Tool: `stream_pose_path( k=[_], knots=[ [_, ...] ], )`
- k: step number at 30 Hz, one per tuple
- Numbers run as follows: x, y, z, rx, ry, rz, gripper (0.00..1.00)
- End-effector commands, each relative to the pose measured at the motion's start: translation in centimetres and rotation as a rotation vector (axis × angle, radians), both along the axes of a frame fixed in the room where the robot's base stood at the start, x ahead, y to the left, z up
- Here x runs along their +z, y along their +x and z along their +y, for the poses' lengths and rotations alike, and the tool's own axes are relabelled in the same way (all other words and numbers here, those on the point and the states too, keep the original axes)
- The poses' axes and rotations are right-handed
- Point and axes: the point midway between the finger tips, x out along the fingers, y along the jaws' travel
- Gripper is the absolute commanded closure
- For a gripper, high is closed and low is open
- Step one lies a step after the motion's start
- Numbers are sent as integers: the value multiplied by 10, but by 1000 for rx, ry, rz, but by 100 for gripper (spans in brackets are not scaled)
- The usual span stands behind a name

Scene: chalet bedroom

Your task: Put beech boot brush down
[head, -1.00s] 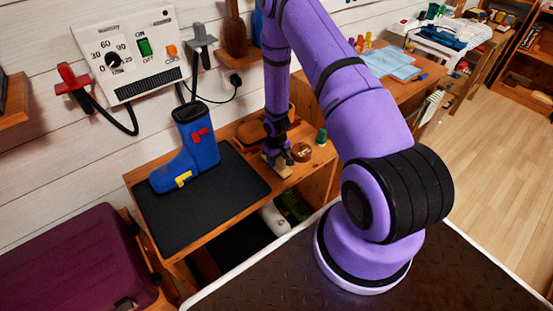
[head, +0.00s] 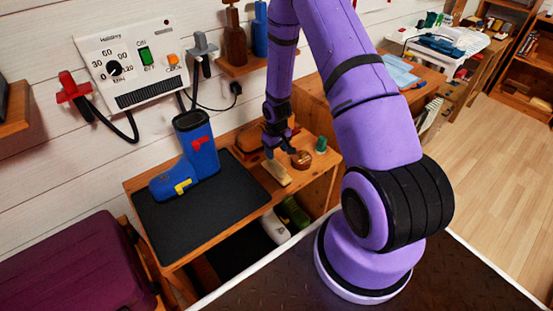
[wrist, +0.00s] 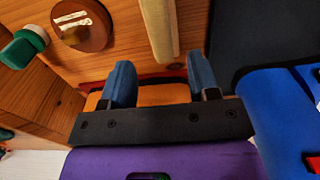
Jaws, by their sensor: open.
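The beech boot brush (head: 277,172) is a pale wooden bar lying on the wooden bench top, just right of the black mat. In the wrist view the brush (wrist: 158,25) runs in from the top edge, and its near end lies around the gap between my fingertips. My gripper (head: 275,150) is above the bench, just behind and above the brush. The wrist view shows my gripper (wrist: 161,75) with its two blue-grey fingers wide apart and nothing clamped between them.
A blue boot (head: 192,160) stands on the black mat (head: 220,205). A round brown tin (head: 301,159) and a green-topped item (head: 321,144) stand right of the brush. An orange-brown object (head: 250,140) lies behind my gripper. A wall control box (head: 130,65) hangs above.

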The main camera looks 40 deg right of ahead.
Motion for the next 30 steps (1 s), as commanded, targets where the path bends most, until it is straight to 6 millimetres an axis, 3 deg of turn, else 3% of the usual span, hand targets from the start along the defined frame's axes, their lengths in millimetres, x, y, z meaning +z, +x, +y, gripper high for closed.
stream_pose_path(
  k=[4,14,17,20,30],
  knots=[
    [19,0,0,0,0,-1,45],
    [33,0,0,0,-1,-1,45],
    [49,4,1,0,-10,-12,45],
    [80,9,4,0,-26,-30,45],
    [217,6,24,-14,-82,-112,45]
  ],
)
